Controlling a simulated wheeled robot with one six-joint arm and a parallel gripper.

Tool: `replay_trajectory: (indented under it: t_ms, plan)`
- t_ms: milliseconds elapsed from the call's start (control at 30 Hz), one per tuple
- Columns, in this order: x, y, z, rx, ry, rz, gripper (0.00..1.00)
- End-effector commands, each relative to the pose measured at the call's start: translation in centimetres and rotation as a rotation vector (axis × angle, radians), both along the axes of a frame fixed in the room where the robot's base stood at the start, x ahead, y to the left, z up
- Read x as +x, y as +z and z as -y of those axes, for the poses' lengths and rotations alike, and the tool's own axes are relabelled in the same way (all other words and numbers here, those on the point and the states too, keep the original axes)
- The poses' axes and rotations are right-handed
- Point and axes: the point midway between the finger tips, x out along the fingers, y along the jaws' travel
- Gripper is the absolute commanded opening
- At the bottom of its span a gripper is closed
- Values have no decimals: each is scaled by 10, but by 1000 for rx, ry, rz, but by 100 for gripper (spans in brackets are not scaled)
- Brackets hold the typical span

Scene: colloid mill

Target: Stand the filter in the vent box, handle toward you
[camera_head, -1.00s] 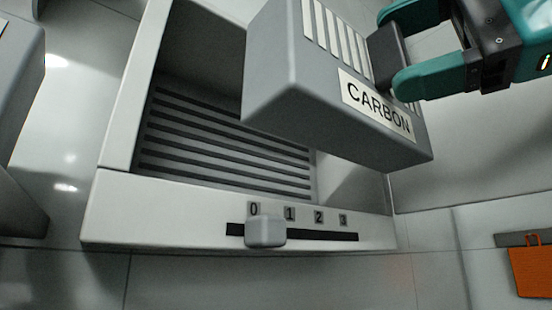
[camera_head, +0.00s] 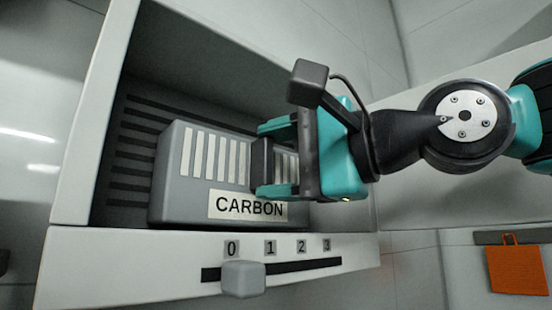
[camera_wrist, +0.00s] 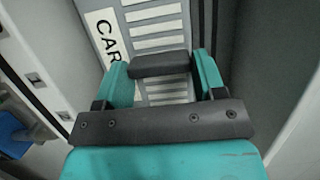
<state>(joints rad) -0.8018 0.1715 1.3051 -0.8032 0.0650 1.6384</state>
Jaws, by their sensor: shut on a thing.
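The filter (camera_head: 172,180) is a grey block with white slats and a CARBON label. It stands inside the open vent box (camera_head: 75,150), in front of the dark louvres of its back wall. My gripper (camera_head: 262,165) is shut on the filter's dark handle, which faces out of the box toward me. In the wrist view the handle (camera_wrist: 160,64) sits between the teal fingers, with the slatted face of the filter (camera_wrist: 150,20) behind it. The filter's right part is hidden behind my gripper. I cannot tell whether its underside touches the box floor.
The box's front ledge carries a slider knob (camera_head: 243,279) at the left of a slot marked 0 to 3. An orange item (camera_head: 517,270) hangs from a rail at the lower right. Some room shows inside the box left of the filter.

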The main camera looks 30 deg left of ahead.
Motion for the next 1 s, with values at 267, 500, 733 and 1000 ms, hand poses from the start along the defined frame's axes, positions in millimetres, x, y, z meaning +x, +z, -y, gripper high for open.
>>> replay_trajectory:
  t_ms: [267, 500, 733, 1000]
  plan:
    - [0, -4, 0, 2, 0, 2, 34]
    - [0, -7, 0, 0, 0, 0, 82]
    - [0, -7, 0, 0, 0, 0, 89]
    - [0, -2, 1, 1, 0, 1, 89]
